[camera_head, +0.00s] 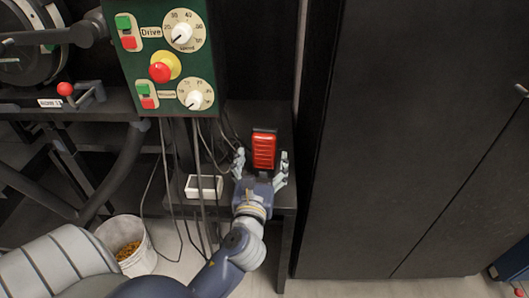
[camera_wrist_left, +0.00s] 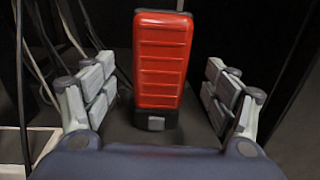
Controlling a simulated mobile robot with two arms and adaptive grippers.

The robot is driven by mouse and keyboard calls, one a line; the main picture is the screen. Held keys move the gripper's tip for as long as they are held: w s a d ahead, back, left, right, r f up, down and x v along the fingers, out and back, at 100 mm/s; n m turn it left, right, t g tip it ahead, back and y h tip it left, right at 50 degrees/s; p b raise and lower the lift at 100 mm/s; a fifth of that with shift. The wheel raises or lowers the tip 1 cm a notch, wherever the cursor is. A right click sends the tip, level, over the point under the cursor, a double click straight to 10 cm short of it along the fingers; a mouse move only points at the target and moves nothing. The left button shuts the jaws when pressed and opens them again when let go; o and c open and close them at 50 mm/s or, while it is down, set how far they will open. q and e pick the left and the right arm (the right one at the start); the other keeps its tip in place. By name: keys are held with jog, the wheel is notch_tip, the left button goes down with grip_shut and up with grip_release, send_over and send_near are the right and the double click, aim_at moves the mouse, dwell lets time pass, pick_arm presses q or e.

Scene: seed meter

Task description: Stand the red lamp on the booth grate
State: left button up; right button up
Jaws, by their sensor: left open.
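The red lamp (camera_head: 264,150) stands on a dark small table below the green control panel. It has a ribbed red face and a dark base. In the left wrist view the lamp (camera_wrist_left: 161,60) is upright between the fingers, with a gap on both sides. My left gripper (camera_head: 262,163) is open around the lamp, not touching it as far as I can see. Its fingers also show in the left wrist view (camera_wrist_left: 160,95). I cannot make out a booth grate in these views. My right gripper is not in view.
A green control panel (camera_head: 170,72) with knobs and buttons hangs above, with loose cables below it. A white box (camera_head: 204,187) sits left of the gripper on the table (camera_head: 285,197). A bucket (camera_head: 139,262) stands on the floor. A dark cabinet (camera_head: 400,140) fills the right.

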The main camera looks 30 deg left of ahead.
aim_at(262, 144)
pick_arm(q)
jog(key=x, duration=0.3)
jog(key=shift+w+a, duration=0.15)
jog(key=shift+w, duration=0.1)
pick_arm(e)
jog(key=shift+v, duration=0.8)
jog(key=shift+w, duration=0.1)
pick_arm(q)
jog(key=c, duration=1.3)
jog(key=shift+r, duration=0.1)
jog(key=r, duration=0.1)
jog(key=r+p, duration=0.2)
jog(key=shift+s+r, duration=0.3)
jog(key=shift+s+a+r+p+v, duration=0.2)
jog(key=shift+a+v, duration=0.25)
jog(key=shift+v, duration=2.1)
jog(key=shift+s+a+r+p+v, duration=0.1)
jog(key=shift+s+a+r+v, duration=0.25)
jog(key=shift+v, duration=2.15)
jog(key=shift+s+a+r+p+v, duration=0.15)
jog(key=shift+a+v, duration=0.35)
jog(key=shift+v, duration=2.05)
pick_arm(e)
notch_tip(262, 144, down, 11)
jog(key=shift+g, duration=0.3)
